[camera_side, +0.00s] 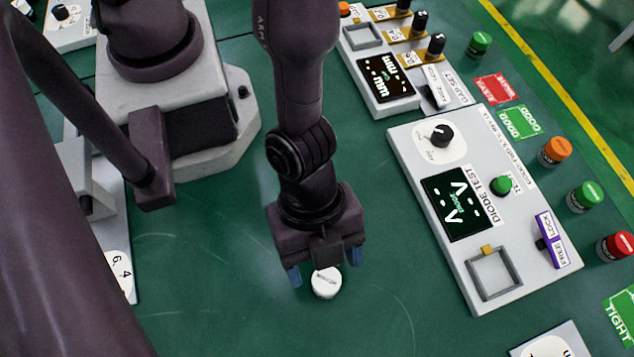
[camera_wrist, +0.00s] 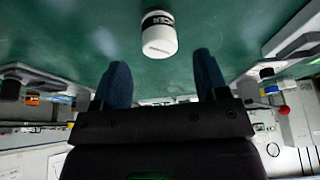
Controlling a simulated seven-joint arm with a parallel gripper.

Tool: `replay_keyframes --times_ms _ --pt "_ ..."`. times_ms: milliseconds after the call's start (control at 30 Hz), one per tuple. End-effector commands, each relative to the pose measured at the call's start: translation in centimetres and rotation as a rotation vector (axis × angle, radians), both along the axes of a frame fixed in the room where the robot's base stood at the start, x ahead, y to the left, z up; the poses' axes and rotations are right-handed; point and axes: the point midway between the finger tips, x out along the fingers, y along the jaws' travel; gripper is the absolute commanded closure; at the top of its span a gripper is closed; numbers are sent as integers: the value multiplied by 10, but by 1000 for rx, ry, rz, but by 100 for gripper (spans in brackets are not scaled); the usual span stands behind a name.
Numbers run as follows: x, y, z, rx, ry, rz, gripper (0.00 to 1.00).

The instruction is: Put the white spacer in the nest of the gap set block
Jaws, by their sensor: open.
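A short white cylinder, which looks like the white spacer (camera_side: 326,283), stands on the green table. In the wrist view the spacer (camera_wrist: 159,40) shows a dark printed band and sits ahead of and between the fingers. My gripper (camera_side: 325,268) is open, its blue fingertips on either side of the spacer's line, pointing down close to it. The fingers (camera_wrist: 161,62) hold nothing, and I cannot tell their exact height above the table. The gap set block (camera_side: 402,106) is at the upper right, with a grey square frame, seemingly its nest (camera_side: 362,35), at its far end. The frame looks empty.
A diode test block (camera_side: 408,165) with a knob, screen, purple switch and an empty square frame (camera_side: 494,273) stands to the right. Green (camera_side: 584,196), orange (camera_side: 555,151) and red (camera_side: 615,245) buttons stand beyond it. The table around the spacer is clear.

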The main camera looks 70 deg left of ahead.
Motion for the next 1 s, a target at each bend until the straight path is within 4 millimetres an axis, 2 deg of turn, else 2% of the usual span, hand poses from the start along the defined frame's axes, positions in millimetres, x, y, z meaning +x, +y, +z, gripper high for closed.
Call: replay_keyframes --times_ms 100,300,600,667,733,867,900,1000 --pt "2 10 24 -5 -4 3 33" --pt "1 22 53 -3 -1 3 33" --pt "1 29 68 1 -2 2 33" --pt "5 32 71 5 -9 18 33" --pt "20 39 79 15 -29 68 33" --pt "67 77 115 55 -89 279 33" --pt "83 96 130 68 -108 372 33" --pt "112 148 170 88 -140 627 33"
